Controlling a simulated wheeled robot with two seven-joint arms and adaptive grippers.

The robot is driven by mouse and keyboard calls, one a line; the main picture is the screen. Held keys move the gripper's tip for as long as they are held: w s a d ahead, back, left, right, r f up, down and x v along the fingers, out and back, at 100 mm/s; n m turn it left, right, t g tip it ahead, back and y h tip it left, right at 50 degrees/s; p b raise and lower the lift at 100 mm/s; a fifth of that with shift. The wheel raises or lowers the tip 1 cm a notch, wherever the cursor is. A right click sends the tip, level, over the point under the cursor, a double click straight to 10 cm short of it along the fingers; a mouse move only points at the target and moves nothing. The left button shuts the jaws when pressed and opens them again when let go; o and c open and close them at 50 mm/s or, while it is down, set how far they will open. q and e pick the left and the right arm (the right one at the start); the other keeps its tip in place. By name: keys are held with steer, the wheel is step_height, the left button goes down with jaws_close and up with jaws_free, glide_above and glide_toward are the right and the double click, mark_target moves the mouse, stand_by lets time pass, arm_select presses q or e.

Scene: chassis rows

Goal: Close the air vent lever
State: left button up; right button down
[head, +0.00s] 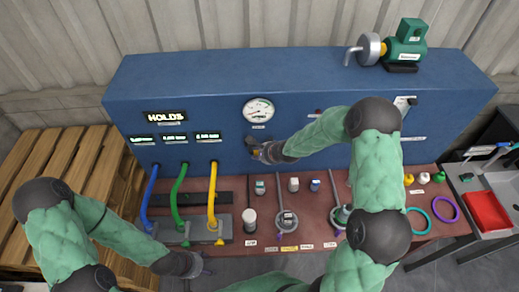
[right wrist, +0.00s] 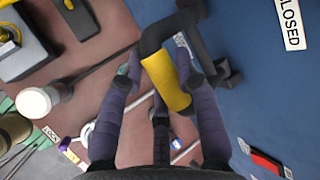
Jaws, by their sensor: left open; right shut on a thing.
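The air vent lever (right wrist: 166,80) is a black bent handle with a yellow sleeve, mounted on the blue panel. In the right wrist view its sleeve lies between the two fingers of my right gripper (right wrist: 160,78), which is shut on it. In the head view my right gripper (head: 260,151) is at the lever (head: 249,141), below the round gauge, and hides part of it. A label ending in "LOSED" (right wrist: 291,24) is on the panel beside the lever. My left gripper (head: 203,268) is open, low at the front, away from the lever.
The blue cabinet (head: 310,75) carries a gauge (head: 258,110) and lit displays. Blue, green and yellow hoses (head: 213,185) stand left of the lever. Bottles, rings and small fittings fill the red-brown bench (head: 265,220). A red tray (head: 487,210) is at the right.

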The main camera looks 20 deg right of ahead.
steer(key=shift+w+d+r+p, duration=0.1)
steer(key=shift+w+r+p, duration=0.2)
steer(key=shift+r+p, duration=0.25)
steer(key=shift+w+d+r+p, duration=0.1)
steer(key=shift+w+r+p, duration=0.15)
steer(key=shift+r+p, duration=0.3)
steer(key=c, duration=0.9)
jaws_free()
steer(key=shift+w, duration=0.1)
steer(key=shift+o, duration=0.2)
steer(key=shift+a, duration=0.1)
steer(key=v, duration=1.2)
steer(key=shift+f, duration=0.1)
